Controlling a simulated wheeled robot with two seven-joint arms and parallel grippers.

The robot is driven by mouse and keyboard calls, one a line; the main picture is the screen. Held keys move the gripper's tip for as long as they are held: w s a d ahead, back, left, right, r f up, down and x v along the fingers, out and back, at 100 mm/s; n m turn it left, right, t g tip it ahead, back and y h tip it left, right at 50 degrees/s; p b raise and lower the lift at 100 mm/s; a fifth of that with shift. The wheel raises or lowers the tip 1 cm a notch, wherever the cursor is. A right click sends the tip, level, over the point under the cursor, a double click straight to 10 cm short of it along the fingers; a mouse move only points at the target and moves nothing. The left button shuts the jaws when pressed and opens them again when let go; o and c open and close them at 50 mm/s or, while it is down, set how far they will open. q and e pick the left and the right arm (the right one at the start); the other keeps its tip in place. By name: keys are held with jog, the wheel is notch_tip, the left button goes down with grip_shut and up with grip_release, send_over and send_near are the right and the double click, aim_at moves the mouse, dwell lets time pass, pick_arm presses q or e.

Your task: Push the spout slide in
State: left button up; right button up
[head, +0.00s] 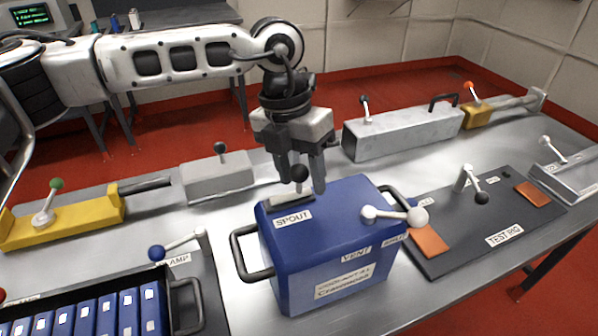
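The blue coolant box (340,225) stands on the metal table, with a SPOUT label (293,219) on its top left. The spout slide (290,198) is a pale strip in a dark track at the top's back left edge, with a black ball knob (299,173) standing up from it. My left gripper (301,186) points down at the knob. Its fingers are apart, one on each side of the knob in the picture, with gaps showing. I cannot tell whether either finger touches the knob. My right gripper is not in view.
A white VENT lever (393,215) lies across the box's right top. Black handles (247,252) stick out at its sides. The TEST RIG board (490,220) is to the right. A crate of blue cells (183,283) is at the front left. Grey housings stand behind.

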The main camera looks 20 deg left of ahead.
pick_arm(q)
jog(key=shift+r, duration=0.1)
notch_tip(320, 180, up, 16)
jog(key=a+b, duration=0.1)
jog(key=a, duration=0.2)
jog(key=shift+w+f+b, duration=0.25)
jog(key=shift+w+b, duration=0.05)
jog(key=shift+w, duration=0.1)
